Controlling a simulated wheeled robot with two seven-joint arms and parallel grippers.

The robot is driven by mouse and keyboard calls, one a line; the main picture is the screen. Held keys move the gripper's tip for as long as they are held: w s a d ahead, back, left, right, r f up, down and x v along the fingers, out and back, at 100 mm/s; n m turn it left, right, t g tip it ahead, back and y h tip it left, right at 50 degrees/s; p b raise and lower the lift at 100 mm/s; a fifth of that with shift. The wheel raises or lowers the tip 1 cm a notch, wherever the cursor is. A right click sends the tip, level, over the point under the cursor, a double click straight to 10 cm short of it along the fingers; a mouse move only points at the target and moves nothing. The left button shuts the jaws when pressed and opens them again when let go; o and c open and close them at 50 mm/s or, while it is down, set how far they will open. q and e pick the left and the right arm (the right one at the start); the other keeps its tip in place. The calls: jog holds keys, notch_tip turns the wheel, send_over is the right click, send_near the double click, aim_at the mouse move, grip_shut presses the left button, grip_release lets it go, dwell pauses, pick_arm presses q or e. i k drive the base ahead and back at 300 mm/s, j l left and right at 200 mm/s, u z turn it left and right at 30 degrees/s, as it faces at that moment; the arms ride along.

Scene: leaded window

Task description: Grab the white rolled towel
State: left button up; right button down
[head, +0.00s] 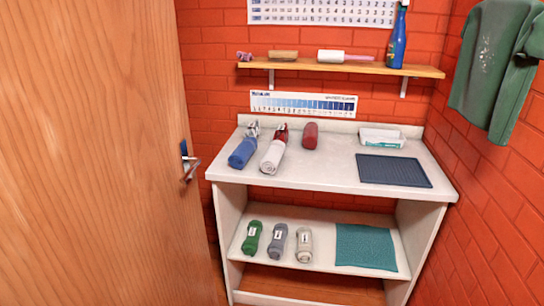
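A white roll (271,158), which looks like the white rolled towel, lies on the left half of the white counter top (335,176). It lies between a blue roll (242,153) on its left and a dark red roll (310,136) on its right. Small red and grey shapes show behind its far end; I cannot tell what they are. Another whitish bundle (304,245) with a label lies on the lower shelf. Neither of my grippers is in view.
A wooden door (95,150) fills the left side. The lower shelf also holds a green bundle (251,238), a grey bundle (277,241) and a teal cloth (370,249). A dark mat (393,170) and a white tray (382,138) occupy the counter's right. A wooden wall shelf (340,67) hangs above.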

aim_at(270, 164)
jog(key=i+l+u, duration=0.1)
jog(key=i+l, duration=0.25)
jog(key=i, duration=0.15)
jog(key=i+l+u, duration=0.1)
jog(key=i+l, duration=0.3)
jog(key=i, duration=0.15)
